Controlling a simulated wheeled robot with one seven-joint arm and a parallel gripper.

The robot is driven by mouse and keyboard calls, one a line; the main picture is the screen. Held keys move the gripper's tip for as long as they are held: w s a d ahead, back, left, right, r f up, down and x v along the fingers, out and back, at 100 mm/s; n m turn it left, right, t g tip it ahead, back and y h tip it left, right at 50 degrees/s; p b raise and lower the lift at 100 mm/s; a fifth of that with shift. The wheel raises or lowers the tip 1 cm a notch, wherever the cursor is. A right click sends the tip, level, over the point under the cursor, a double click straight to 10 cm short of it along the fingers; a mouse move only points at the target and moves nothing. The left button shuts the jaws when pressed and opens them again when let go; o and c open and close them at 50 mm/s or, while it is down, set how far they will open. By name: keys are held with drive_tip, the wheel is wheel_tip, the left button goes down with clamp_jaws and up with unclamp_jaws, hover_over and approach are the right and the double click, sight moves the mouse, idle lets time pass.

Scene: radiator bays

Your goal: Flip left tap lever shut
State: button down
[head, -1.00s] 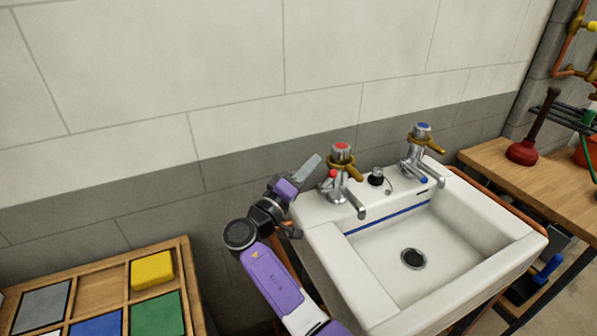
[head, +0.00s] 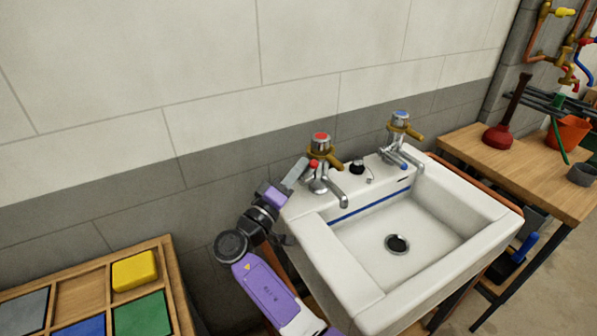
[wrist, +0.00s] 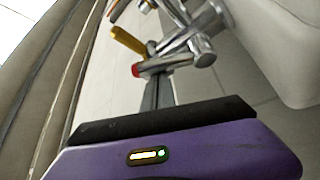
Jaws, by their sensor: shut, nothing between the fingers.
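The left tap (head: 319,183) is chrome with a red-capped top and stands at the sink's back left corner. Its brass lever (head: 334,159) points to the right and toward the front in the head view; a yellow-brass lever (wrist: 127,40) shows in the wrist view.
The right tap (head: 398,150), blue-capped, stands farther along the white sink (head: 345,255). A black plug (head: 357,167) lies between the taps. A wooden tray (head: 173,275) with coloured blocks is at lower left. A plunger (head: 497,137) stands on the right bench.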

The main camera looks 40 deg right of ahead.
sight(311, 173)
drive_tip(key=shift+s+f+m+b, duration=0.2)
drive_tip(key=shift+f+m+b, duration=0.15)
drive_tip(key=shift+b, duration=0.6)
drive_tip(key=m+b, duration=0.1)
drive_tip(key=b, duration=0.2)
drive_tip(key=s+m+g+h+b, duration=0.1)
drive_tip(key=b, duration=0.1)
drive_tip(key=shift+a+f+m+g+b, duration=0.2)
drive_tip(key=shift+f+m+g+b, duration=0.1)
drive_tip(key=shift+f+m+b, duration=0.1)
drive_tip(key=shift+s+a+f+b, duration=0.1)
drive_tip(key=shift+s+b, duration=0.3)
drive_tip(key=shift+b, duration=0.55)
drive_tip(key=shift+s+f+b, duration=0.15)
drive_tip(key=shift+s+b, duration=0.05)
drive_tip(key=shift+b, duration=0.2)
drive_tip(key=shift+a, duration=0.1)
drive_tip(key=v, duration=0.7)
drive_tip(key=shift+a+f, duration=0.2)
drive_tip(key=shift+a, duration=0.1)
